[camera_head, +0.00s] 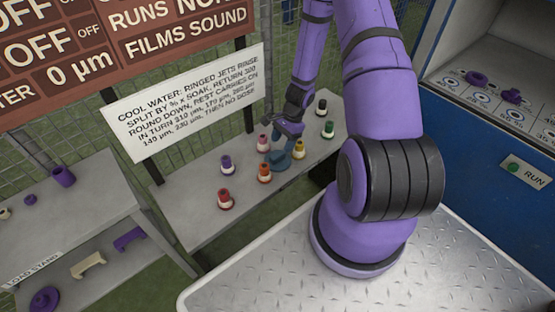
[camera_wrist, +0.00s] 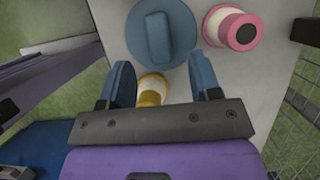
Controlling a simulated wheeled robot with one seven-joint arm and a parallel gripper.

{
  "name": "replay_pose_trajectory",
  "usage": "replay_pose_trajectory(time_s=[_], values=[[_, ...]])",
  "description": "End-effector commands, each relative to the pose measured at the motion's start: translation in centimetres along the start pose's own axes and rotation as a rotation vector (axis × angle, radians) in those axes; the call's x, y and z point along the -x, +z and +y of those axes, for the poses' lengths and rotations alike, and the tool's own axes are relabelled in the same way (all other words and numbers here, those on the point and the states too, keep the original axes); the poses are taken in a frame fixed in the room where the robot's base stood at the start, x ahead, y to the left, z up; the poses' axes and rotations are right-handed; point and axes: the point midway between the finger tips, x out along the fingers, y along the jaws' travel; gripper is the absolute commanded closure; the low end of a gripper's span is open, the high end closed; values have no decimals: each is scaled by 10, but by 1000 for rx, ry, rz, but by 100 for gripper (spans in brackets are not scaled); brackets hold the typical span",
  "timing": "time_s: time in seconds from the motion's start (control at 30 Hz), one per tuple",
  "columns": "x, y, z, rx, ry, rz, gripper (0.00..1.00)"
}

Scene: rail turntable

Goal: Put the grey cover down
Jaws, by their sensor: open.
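A blue-grey round cover with a raised bar handle (camera_wrist: 160,32) lies on the grey bench; it also shows in the head view (camera_head: 281,161). No other cover of a greyer colour shows. My gripper (camera_wrist: 163,82) is open, its two blue fingers apart and not around the handle. The cover is just past the fingertips in the wrist view. A yellow-and-white bobbin-shaped piece (camera_wrist: 152,90) shows between the fingers, lower down. In the head view my gripper (camera_head: 290,130) is low over the bench, close to the cover.
A pink-and-white piece (camera_wrist: 232,27) stands right beside the cover. Purple (camera_head: 226,164), orange (camera_head: 264,173), red (camera_head: 225,199), green (camera_head: 328,130) and black (camera_head: 321,107) pieces stand around the bench (camera_head: 190,215). A wire fence (camera_wrist: 300,105) runs along the bench. A blue cabinet (camera_head: 460,140) stands at right.

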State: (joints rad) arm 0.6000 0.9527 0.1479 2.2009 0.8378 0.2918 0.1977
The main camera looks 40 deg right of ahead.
Motion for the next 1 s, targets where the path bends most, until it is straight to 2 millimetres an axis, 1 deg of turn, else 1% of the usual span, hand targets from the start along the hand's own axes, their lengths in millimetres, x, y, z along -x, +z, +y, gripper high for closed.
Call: replay_pose_trajectory(time_s=[0.07, 0.3, 0.4, 0.5, 0.77, 0.8, 0.97, 1.0], values=[[-6, 0, 1, 0, 1, -1, 43], [-36, 2, 2, -1, 2, -2, 43], [-45, 2, 1, 0, 1, -1, 43], [-50, 1, 1, 0, 1, 0, 43], [-51, 2, 1, 0, 0, 0, 43], [-51, 2, 1, 0, 0, 0, 52], [-51, 2, 1, 1, 0, 0, 88], [-51, 2, 1, 1, 0, 0, 98]])
